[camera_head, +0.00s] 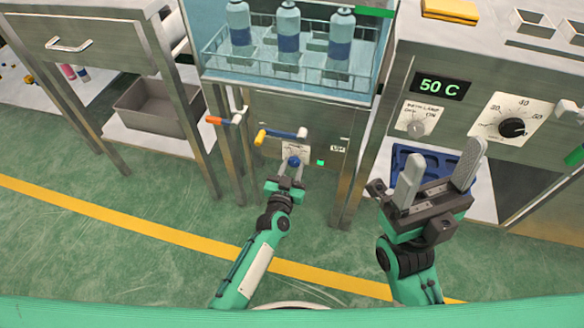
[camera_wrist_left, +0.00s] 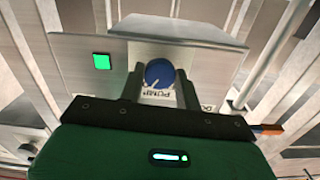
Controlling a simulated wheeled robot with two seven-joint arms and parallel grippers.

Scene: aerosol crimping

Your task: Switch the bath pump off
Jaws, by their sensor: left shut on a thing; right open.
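The bath pump switch is a blue round knob (camera_head: 294,161) on a white label plate on the front of the bath stand. In the left wrist view the blue knob (camera_wrist_left: 159,73) sits above the word PUMP, with a pale pointer line on its face. My left gripper (camera_head: 290,175) is at the knob, its fingers shut on either side of it. A green lit square (camera_head: 320,162) beside the knob also glows in the left wrist view (camera_wrist_left: 102,62). My right gripper (camera_head: 438,172) is open and empty, raised in front of the right-hand cabinet.
Above the knob is a water bath (camera_head: 290,85) with several blue-banded bottles in a wire rack. An orange-handled lever (camera_head: 224,120) and a yellow-handled lever (camera_head: 275,134) stick out close to my left gripper. The right cabinet has a 50 C display (camera_head: 438,86) and black dial (camera_head: 512,127).

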